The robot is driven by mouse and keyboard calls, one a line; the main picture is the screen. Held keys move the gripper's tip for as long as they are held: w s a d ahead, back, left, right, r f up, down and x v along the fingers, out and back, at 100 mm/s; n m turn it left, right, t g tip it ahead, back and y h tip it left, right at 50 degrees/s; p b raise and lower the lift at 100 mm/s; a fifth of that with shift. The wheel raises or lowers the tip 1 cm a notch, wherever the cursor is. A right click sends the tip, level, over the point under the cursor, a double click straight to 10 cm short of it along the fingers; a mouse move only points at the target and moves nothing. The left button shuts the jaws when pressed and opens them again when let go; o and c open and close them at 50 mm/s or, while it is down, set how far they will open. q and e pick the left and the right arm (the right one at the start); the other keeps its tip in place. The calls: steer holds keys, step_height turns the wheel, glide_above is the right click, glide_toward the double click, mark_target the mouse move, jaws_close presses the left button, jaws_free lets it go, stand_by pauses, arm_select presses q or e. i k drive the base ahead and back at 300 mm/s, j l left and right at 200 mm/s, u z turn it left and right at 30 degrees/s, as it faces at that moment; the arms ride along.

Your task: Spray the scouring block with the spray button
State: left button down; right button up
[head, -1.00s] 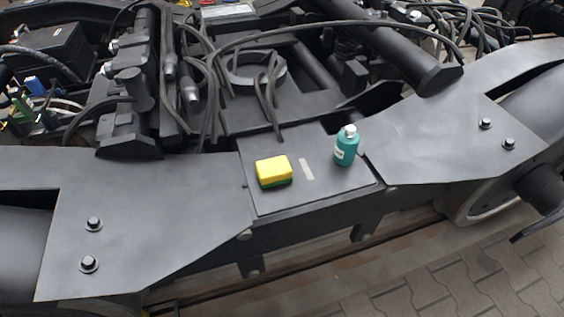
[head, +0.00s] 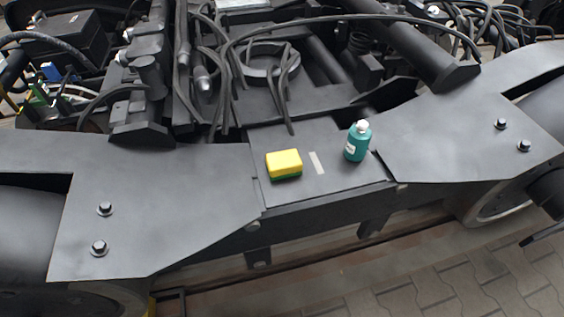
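The scouring block (head: 284,164) is yellow on top with a green underside. It lies on the flat dark middle plate of the bogie frame in the head view. A teal bottle (head: 357,142) with a white cap and a small pale label stands upright on the same plate, to the right of the block and apart from it. The white top (head: 362,126) is too small to tell whether it is a spray button. Neither of my grippers is in view.
A pale strip (head: 317,163) marks the plate (head: 328,182) between block and bottle. Bolted side plates (head: 160,200) flank it. Cables (head: 285,95) and pipes rise behind it. Paving (head: 440,285) lies in front and below.

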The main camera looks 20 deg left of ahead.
mark_target(362, 125)
steer(key=i+l+u, duration=0.15)
steer(key=l, duration=0.3)
steer(key=i+l+u, duration=0.15)
steer(key=l, duration=0.35)
steer(key=i+l+u, duration=0.1)
steer(key=l, duration=0.45)
steer(key=i+l+u, duration=0.15)
steer(key=l, duration=0.35)
steer(key=i+l+u, duration=0.15)
steer(key=l, duration=0.4)
